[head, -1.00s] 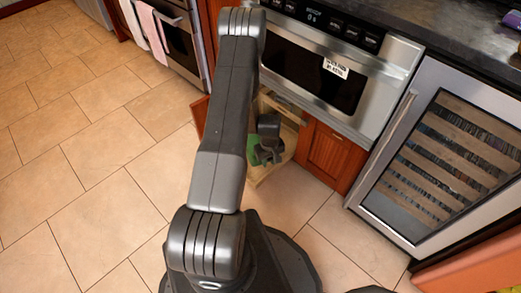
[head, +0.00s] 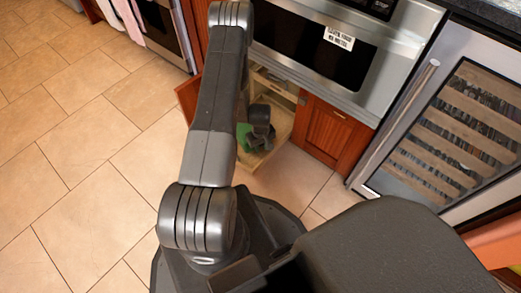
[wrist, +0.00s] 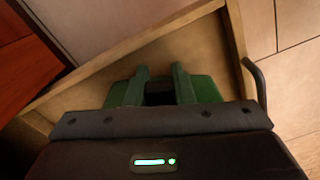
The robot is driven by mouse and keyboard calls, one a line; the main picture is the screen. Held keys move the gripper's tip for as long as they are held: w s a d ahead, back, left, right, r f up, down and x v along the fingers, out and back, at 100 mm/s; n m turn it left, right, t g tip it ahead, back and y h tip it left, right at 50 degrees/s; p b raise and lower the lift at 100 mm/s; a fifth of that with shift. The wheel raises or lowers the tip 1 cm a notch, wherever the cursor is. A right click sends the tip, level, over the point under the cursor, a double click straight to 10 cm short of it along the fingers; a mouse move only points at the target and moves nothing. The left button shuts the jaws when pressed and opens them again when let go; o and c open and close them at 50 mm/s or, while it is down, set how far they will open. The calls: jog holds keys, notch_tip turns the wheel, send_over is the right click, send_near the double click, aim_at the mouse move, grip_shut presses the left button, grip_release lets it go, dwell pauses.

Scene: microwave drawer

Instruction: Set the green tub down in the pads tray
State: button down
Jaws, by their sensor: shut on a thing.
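The green tub (wrist: 206,88) shows in the wrist view between and around my gripper's fingers (wrist: 160,75). My gripper is shut on it. In the head view the tub (head: 243,136) is a small green patch, partly hidden by my gripper (head: 258,134) and arm. Both are within the outline of an open pull-out wooden tray (head: 282,124) below the microwave. The wrist view shows the tray's pale wooden rim (wrist: 150,45) in front of and beside the tub. I cannot tell whether the tub touches the tray floor. No pads are distinguishable.
A red-brown cabinet door (head: 187,96) stands open left of the tray. A closed cabinet front (head: 333,132) is to its right, under the steel microwave (head: 352,60). A wine cooler (head: 450,130) stands at the right. The tiled floor (head: 90,150) at the left is clear.

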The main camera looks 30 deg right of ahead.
jog(key=shift+f, duration=1.3)
jog(key=shift+f+b, duration=0.15)
jog(key=shift+b, duration=0.25)
jog(key=c, duration=1.3)
grip_release()
jog(key=shift+o, duration=0.2)
notch_tip(320, 180, up, 12)
jog(key=p, duration=0.4)
jog(key=shift+r, duration=0.2)
jog(key=shift+f, duration=0.15)
